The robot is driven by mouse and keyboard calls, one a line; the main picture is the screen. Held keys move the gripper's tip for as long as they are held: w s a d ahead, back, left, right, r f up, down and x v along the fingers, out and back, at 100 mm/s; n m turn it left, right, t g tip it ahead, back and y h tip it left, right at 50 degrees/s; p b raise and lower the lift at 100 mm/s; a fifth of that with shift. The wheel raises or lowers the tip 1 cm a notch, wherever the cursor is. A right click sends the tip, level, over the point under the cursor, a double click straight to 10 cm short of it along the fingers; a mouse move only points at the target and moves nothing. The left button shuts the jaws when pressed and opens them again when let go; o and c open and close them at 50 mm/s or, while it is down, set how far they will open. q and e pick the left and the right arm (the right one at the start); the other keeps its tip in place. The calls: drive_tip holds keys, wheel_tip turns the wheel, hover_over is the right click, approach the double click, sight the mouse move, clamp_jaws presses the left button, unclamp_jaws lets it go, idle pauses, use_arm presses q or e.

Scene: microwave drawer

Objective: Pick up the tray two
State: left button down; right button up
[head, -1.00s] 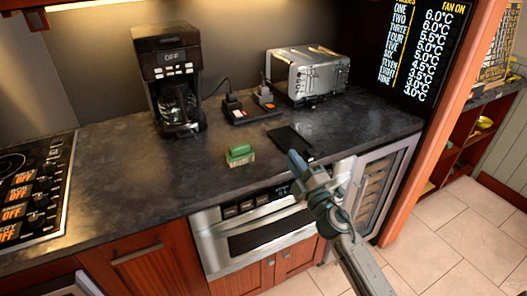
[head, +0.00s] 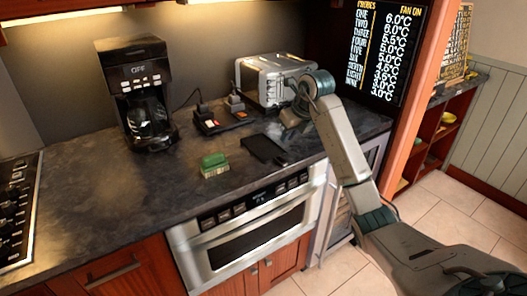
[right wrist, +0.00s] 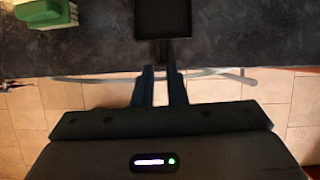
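A flat black tray (head: 262,149) lies on the dark countertop; a short handle shows at its near right end. In the right wrist view the tray (right wrist: 163,18) is at the top centre, with its narrow handle pointing down toward my fingers. My right gripper (head: 290,118) is above the counter in the head view, near the tray and in front of the toaster. In the right wrist view its two fingers (right wrist: 161,72) are apart, with a narrow gap in line with the handle. Nothing is clearly held. My left gripper is not in view.
A green and tan block (head: 214,165) sits left of the tray. A coffee maker (head: 139,95) and a silver toaster (head: 262,76) stand at the back, with small items on a black pad (head: 222,117) between. The microwave drawer (head: 255,225) is shut below the counter edge.

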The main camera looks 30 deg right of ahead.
drive_tip(key=d, duration=0.1)
approach(282, 157)
drive_tip(key=shift+w+a+f+g, duration=0.15)
drive_tip(key=shift+w+f, duration=0.2)
drive_tip(key=shift+f, duration=0.2)
drive_tip(key=shift+w+a+f+g, duration=0.2)
drive_tip(key=shift+w+f, duration=0.15)
drive_tip(key=shift+f, duration=0.2)
drive_tip(key=shift+w+f+p, duration=0.15)
drive_tip(key=shift+f+p, duration=0.25)
drive_tip(key=shift+f, duration=0.1)
drive_tip(key=p+x, duration=0.1)
drive_tip(key=x, duration=0.2)
drive_tip(key=shift+w+d+f, duration=0.1)
drive_tip(key=shift+f, duration=0.3)
drive_tip(key=shift+w+f, duration=0.1)
drive_tip(key=shift+f, duration=0.15)
clamp_jaws()
drive_tip(key=shift+r, duration=0.15)
